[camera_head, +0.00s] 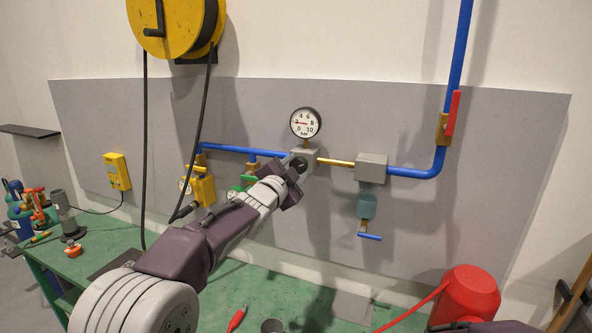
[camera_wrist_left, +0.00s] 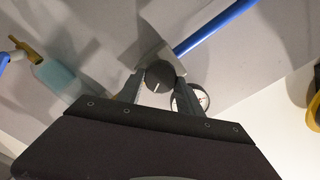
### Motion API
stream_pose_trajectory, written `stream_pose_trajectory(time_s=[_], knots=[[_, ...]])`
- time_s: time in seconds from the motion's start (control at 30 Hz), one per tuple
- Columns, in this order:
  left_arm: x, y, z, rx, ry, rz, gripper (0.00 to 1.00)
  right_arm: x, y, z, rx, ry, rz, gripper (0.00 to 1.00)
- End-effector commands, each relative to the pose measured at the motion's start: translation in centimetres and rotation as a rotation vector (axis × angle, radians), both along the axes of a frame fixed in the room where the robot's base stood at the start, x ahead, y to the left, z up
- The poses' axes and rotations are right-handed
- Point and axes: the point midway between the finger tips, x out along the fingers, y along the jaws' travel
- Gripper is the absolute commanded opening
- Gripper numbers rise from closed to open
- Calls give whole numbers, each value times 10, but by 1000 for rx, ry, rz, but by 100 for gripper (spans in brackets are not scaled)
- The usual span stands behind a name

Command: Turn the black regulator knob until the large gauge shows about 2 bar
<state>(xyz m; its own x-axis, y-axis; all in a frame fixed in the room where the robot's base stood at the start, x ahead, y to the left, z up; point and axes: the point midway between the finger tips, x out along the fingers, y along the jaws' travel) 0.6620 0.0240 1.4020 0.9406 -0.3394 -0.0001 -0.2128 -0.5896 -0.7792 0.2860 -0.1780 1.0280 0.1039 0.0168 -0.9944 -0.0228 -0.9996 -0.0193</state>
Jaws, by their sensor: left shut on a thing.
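The black regulator knob (camera_wrist_left: 159,75) sits on the front of a grey regulator block (camera_head: 305,154). My left gripper (camera_head: 296,166) reaches up to the block and is shut on the knob, one finger on each side, as the left wrist view also shows. The large round white gauge (camera_head: 306,123) stands above the block, and its red needle points left, at about where the 2 mark would be; the digit there is hard to read. The gauge also shows partly behind a finger in the left wrist view (camera_wrist_left: 189,98). My right gripper is not in view.
Blue pipe (camera_head: 235,148) runs left of the block. A brass pipe leads right to a grey block (camera_head: 371,168) with a blue-handled valve below. A red container (camera_head: 470,292) stands on the green bench.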

Motion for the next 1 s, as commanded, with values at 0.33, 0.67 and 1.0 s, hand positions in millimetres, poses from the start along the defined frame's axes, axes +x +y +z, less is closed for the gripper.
stream_pose_trajectory(time_s=[0.33,0.67,1.0], knots=[[0,0,1,-1,-1,0,64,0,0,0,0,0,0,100],[-4,2,-1,-1,-1,0,64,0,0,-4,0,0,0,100],[-67,24,-2,-1,-3,1,64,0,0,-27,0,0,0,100]])
